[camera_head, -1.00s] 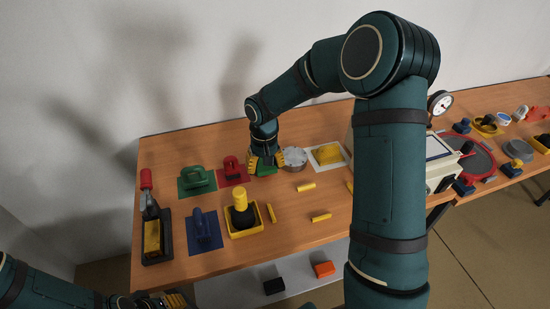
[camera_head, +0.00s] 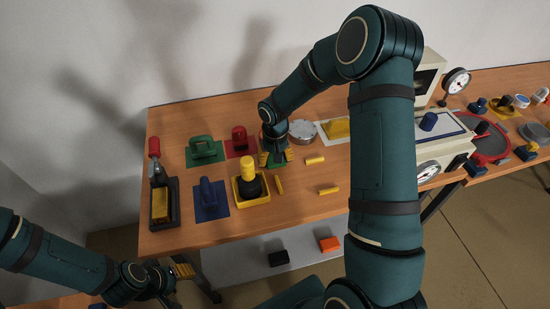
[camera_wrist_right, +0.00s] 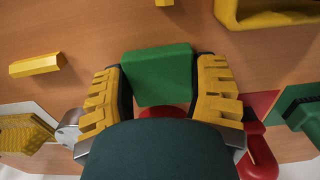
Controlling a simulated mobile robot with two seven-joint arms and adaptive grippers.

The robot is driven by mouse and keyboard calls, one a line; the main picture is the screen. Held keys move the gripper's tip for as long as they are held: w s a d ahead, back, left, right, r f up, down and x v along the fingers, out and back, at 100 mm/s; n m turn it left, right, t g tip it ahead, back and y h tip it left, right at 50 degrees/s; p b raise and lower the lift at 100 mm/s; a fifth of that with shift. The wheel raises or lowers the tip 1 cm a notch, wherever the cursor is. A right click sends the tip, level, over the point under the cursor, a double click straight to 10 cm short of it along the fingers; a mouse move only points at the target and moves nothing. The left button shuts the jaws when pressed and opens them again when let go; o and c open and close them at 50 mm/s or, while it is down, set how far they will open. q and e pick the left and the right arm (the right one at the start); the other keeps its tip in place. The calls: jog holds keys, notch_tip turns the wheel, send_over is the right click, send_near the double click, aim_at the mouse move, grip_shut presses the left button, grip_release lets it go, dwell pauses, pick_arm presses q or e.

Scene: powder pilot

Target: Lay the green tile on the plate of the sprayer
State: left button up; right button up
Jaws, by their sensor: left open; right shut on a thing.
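My right gripper (camera_head: 277,158) is shut on the green tile (camera_head: 277,165), above the middle of the wooden table. In the right wrist view the tile (camera_wrist_right: 160,75) sits between the yellow ribbed fingers. At the right of the head view stands a white machine (camera_head: 430,62) with gauges, which looks like the sprayer. A pale, blue-rimmed plate (camera_head: 449,138) is in front of it with a blue knob (camera_head: 428,121) on it. My right arm hides part of the machine. My left gripper (camera_head: 186,270) is open and empty low at the left, off the table's front edge.
Green (camera_head: 205,150), red (camera_head: 240,140) and blue (camera_head: 209,199) handled tools stand at left. A yellow tray (camera_head: 262,196) with a dark, yellow-topped tool is nearer. A silver dish (camera_head: 302,130) is behind the gripper. Yellow sticks (camera_head: 315,161) lie on otherwise clear wood.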

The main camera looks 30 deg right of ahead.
jog(key=shift+f, duration=0.15)
jog(key=o, duration=1.2)
